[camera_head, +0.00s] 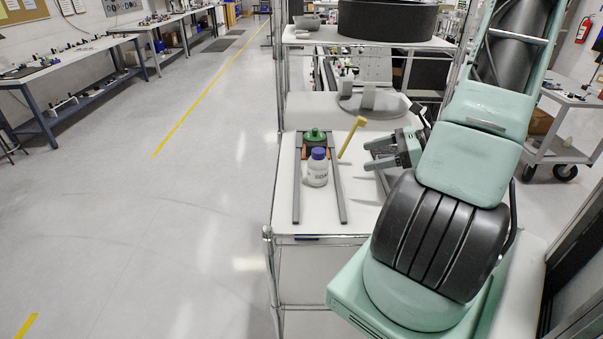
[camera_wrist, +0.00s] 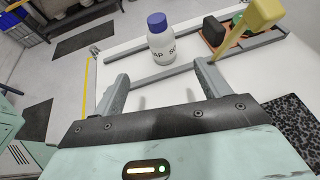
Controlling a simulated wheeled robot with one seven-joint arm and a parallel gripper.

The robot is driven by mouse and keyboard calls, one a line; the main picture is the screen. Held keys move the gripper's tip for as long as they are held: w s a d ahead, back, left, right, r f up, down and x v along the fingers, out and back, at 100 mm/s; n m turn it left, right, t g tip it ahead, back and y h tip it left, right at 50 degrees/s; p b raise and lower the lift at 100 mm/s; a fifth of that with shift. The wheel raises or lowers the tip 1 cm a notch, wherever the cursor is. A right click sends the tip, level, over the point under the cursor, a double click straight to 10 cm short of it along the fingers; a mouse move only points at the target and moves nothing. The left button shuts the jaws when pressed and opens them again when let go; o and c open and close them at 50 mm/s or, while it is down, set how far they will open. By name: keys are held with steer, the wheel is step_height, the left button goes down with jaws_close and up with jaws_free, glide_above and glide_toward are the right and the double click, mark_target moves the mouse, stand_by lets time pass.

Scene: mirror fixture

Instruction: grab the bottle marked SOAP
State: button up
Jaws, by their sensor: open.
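The white bottle with a blue cap (camera_head: 317,169) stands upright on the white shelf top between two grey rails. Its label is partly readable in the wrist view (camera_wrist: 161,45), with letters that fit SOAP. My gripper (camera_head: 370,156) is to the right of the bottle in the head view, with its fingers pointing left. In the wrist view, my gripper (camera_wrist: 160,80) has its two fingers spread wide and nothing between them. The bottle is beyond the fingertips, roughly in line with the gap, and not touched.
A yellow hammer-like object (camera_head: 352,137) stands tilted between bottle and gripper, behind them; it rises by the right finger in the wrist view (camera_wrist: 262,18). A green-topped object (camera_head: 315,137) sits behind the bottle. Grey rails (camera_head: 297,190) flank it. The shelf front (camera_head: 318,222) is bare.

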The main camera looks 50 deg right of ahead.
steer(key=p, duration=0.4)
glide_toward(311, 168)
steer(key=w+f, duration=0.2)
steer(key=w, duration=0.1)
steer(key=w+f, duration=0.1)
steer(key=w, duration=0.1)
steer(key=shift+a+f, duration=0.2)
steer(key=shift+f, duration=0.2)
steer(key=p+x, duration=0.2)
steer(key=x, duration=0.2)
steer(key=shift+w+a+p, duration=0.2)
steer(key=shift+w+p, duration=0.15)
steer(key=shift+w+a+f, duration=0.1)
steer(key=shift+w+f, duration=0.1)
steer(key=shift+w, duration=0.05)
steer(key=shift+c, duration=0.2)
steer(key=c, duration=1.1)
